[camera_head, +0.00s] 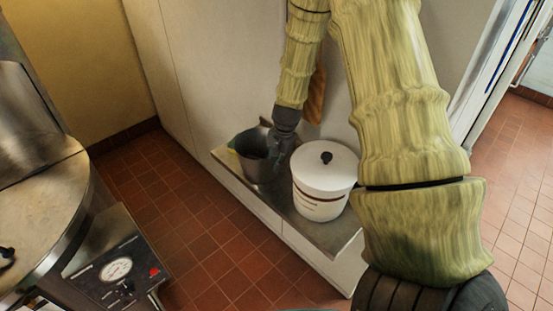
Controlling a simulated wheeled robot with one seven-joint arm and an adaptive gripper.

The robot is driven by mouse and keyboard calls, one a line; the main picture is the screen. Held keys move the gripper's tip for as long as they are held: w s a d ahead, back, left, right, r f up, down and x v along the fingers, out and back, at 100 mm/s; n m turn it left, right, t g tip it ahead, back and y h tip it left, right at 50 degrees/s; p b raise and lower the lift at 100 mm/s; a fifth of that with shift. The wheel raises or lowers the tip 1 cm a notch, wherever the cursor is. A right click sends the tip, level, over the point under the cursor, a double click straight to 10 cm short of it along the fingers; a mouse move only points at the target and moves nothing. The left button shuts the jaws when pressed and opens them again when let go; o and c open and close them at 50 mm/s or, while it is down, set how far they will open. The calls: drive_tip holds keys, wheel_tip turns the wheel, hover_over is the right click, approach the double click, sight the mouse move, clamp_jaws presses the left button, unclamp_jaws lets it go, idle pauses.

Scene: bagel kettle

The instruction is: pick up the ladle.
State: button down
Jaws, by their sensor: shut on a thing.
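My gripper (281,153) is dark and points down at the right rim of a dark grey metal pot (253,160) on a low steel shelf. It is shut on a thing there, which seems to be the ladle. The fingers and the small, dark view hide most of it, and I cannot make out the ladle's bowl or handle clearly. I cannot tell whether the fingers touch the pot. A small yellow-green thing shows at the pot's left side.
A white lidded bucket (322,184) with a black knob stands close right of the gripper on the steel shelf (333,236). A wall rises behind. A large steel kettle (40,190) and a control box with a dial (116,270) are at left. The red tile floor between is clear.

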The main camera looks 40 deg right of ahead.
idle(0.3)
drive_tip(key=c, duration=1.6)
unclamp_jaws()
drive_tip(key=shift+f, duration=0.1)
drive_tip(key=shift+c, duration=0.2)
drive_tip(key=shift+r, duration=0.2)
